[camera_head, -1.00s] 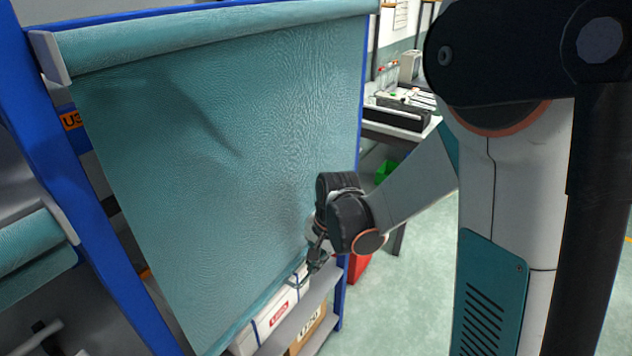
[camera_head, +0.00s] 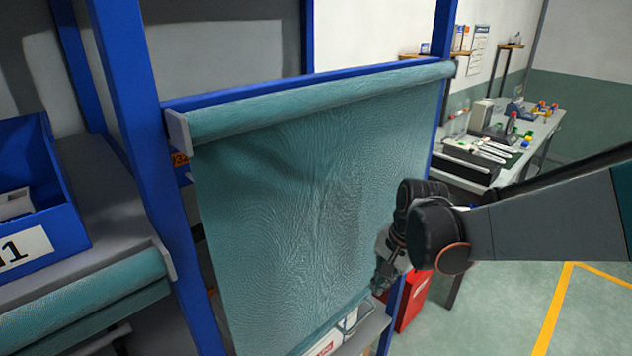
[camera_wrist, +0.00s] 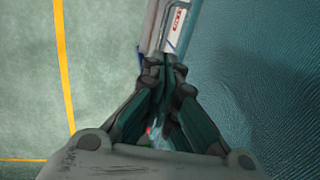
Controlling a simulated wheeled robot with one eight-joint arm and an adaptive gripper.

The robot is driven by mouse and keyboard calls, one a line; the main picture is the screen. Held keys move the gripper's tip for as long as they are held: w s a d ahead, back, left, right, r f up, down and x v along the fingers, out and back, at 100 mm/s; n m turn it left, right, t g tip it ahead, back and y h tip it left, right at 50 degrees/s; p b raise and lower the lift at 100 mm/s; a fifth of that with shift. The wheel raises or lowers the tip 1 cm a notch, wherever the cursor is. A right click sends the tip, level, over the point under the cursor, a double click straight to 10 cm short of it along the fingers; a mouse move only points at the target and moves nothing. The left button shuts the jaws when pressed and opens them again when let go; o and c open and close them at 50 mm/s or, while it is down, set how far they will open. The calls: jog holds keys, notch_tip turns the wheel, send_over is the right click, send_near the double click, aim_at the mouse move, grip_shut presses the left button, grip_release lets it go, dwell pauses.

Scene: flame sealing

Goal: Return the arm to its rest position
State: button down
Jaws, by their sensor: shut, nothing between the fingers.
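My gripper (camera_head: 384,280) is at the lower right edge of a teal curtain (camera_head: 290,220) that hangs from a roller on a blue shelf frame. In the wrist view my gripper (camera_wrist: 165,62) has its fingers together with nothing between them. The curtain (camera_wrist: 255,85) fills the right side of that view, close to the fingers; I cannot tell if they touch it. My arm reaches in from the right in the head view.
A white box (camera_head: 338,335) shows below the curtain's lower edge. A red bin (camera_head: 414,300) stands beside the shelf. A workbench (camera_head: 545,130) with tools is behind. A blue bin (camera_head: 55,215) sits on the left shelf. Green floor (camera_head: 500,310) is open at right.

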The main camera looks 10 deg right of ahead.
jog(key=s+a+r+n+t+h+b, duration=0.1)
jog(key=s+r+n+t, duration=0.4)
jog(key=s+n, duration=0.5)
jog(key=shift+s+a+r+n+b, duration=0.3)
jog(key=shift+s+a+r+b, duration=0.35)
jog(key=shift+s+b, duration=1.2)
jog(key=shift+s+p, duration=0.5)
jog(key=shift+p, duration=0.05)
